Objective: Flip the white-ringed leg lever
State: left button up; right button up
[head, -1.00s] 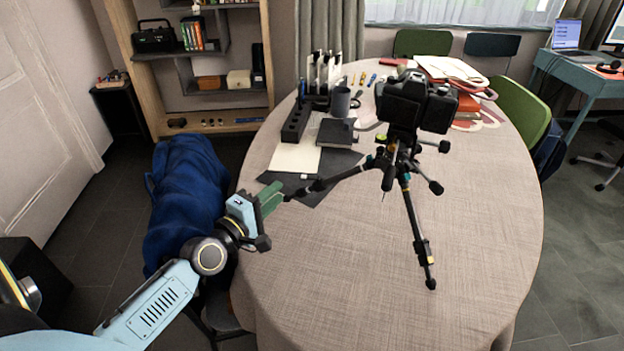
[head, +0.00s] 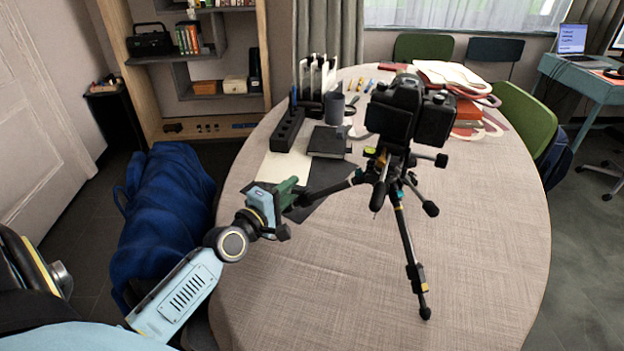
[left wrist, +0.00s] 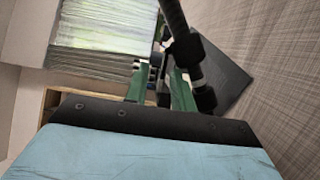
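A black tripod (head: 401,170) with a camera (head: 405,108) on top stands on the round table (head: 330,290). One leg (head: 335,190) reaches left toward my left gripper (head: 292,193). In the left wrist view the leg (left wrist: 174,18) comes down from the top, with a black clamp (left wrist: 187,50) and a pale ring (left wrist: 197,82) near its lower end. The green fingers of my left gripper (left wrist: 160,88) are apart. The leg overlaps the right finger in that view; I cannot tell whether they touch. A lever on the ring is too small to make out. My right gripper is out of view.
Behind the left leg are a black book (head: 328,141), a dark block with holes (head: 288,130), a mug (head: 334,105) and papers. Books and a bag (head: 455,75) lie at the back right. The table's front is clear. A blue draped seat (head: 165,205) stands at the left.

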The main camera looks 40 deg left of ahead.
pick_arm(q)
jog(key=shift+w, duration=0.95)
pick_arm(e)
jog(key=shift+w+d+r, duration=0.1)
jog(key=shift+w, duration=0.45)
pick_arm(q)
jog(key=shift+s, duration=0.1)
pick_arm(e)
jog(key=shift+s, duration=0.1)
pick_arm(q)
grip_shut()
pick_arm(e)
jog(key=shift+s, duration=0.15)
